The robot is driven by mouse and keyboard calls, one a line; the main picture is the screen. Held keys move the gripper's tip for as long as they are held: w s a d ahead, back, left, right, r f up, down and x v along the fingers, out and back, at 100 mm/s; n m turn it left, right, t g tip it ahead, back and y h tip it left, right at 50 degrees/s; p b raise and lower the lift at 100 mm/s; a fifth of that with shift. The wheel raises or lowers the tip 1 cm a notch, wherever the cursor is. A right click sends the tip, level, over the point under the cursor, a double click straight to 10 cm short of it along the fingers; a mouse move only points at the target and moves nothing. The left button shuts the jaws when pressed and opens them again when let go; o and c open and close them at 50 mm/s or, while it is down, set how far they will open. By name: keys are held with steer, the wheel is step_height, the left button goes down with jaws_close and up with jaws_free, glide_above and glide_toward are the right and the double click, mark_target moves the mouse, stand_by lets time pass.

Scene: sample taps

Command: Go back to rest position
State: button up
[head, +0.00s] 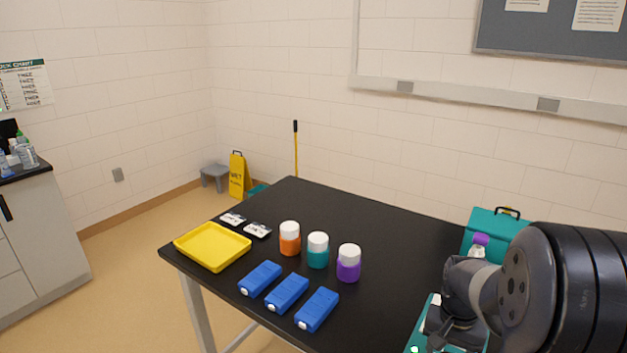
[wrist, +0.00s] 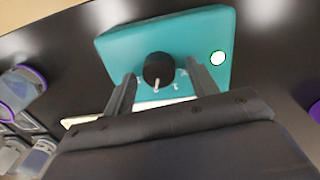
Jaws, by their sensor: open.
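My gripper (wrist: 162,88) is open, its two dark fingers apart and pointing at a teal device (wrist: 112,50). A black knob (wrist: 158,67) with a pale pointer stands up from the device, seen between the fingertips; I cannot tell whether they touch it. A round white light or button (wrist: 218,58) sits near the device's right edge. In the head view my arm reaches in from the right, with the dark gripper (head: 455,332) low over the teal device (head: 417,342), which is mostly hidden.
The black table (head: 385,225) holds a yellow tray (head: 212,247), two labelled cards, jars with orange (head: 290,243), teal (head: 318,255) and purple (head: 348,268) bodies, and three blue blocks (head: 287,293). A teal case (head: 490,228) stands behind my arm. The table's back middle is clear.

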steer(key=n, duration=0.6)
steer(key=shift+a+r, duration=0.15)
steer(key=shift+r, duration=0.9)
